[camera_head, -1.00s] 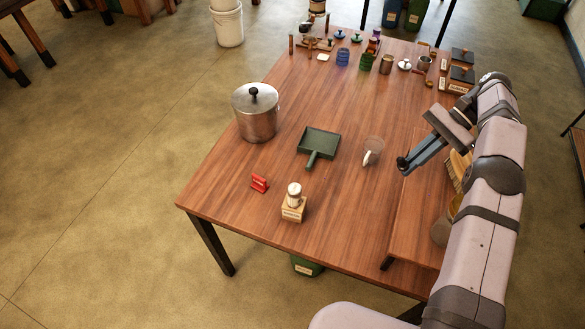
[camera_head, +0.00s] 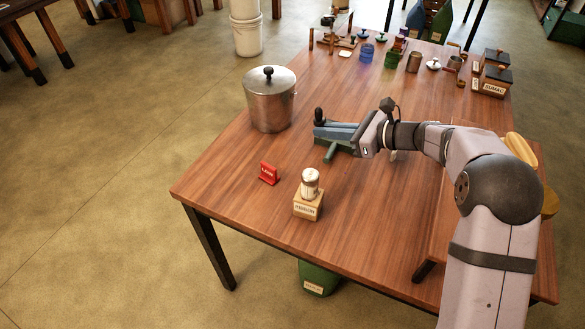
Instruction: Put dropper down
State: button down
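My gripper (camera_head: 322,128) is above the middle of the table, its fingers close together and pointing left. A small black bulb (camera_head: 318,115), which looks like the dropper's top, stands up at the fingertips, held between them. The rest of the dropper is hidden by the fingers. A green dustpan-like tray (camera_head: 331,153) is beneath and behind the gripper, mostly covered by it. I cannot tell whether the dropper touches it.
A lidded metal pot (camera_head: 269,105) stands left of the gripper. A red sign (camera_head: 268,173) and a shaker on a labelled wooden block (camera_head: 308,207) are nearer the front. Jars, lids and boxes (camera_head: 492,82) line the far end.

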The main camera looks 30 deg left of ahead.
jog(key=m+t+b, duration=0.1)
jog(key=t+b, duration=0.1)
jog(key=b, duration=0.2)
send_over(298, 157)
jog(key=d, duration=0.1)
jog(key=y, duration=0.1)
jog(key=shift+a+f+b, duration=0.15)
jog(key=shift+f, duration=1.6)
jog(key=shift+a+f+b, duration=0.1)
jog(key=shift+a+f, duration=0.05)
jog(key=shift+f, duration=1.55)
jog(key=shift+a+f+b, duration=0.15)
jog(key=shift+f, duration=1.6)
jog(key=shift+f, duration=0.1)
jog(key=shift+f, duration=0.1)
jog(key=c, duration=2)
grip_release()
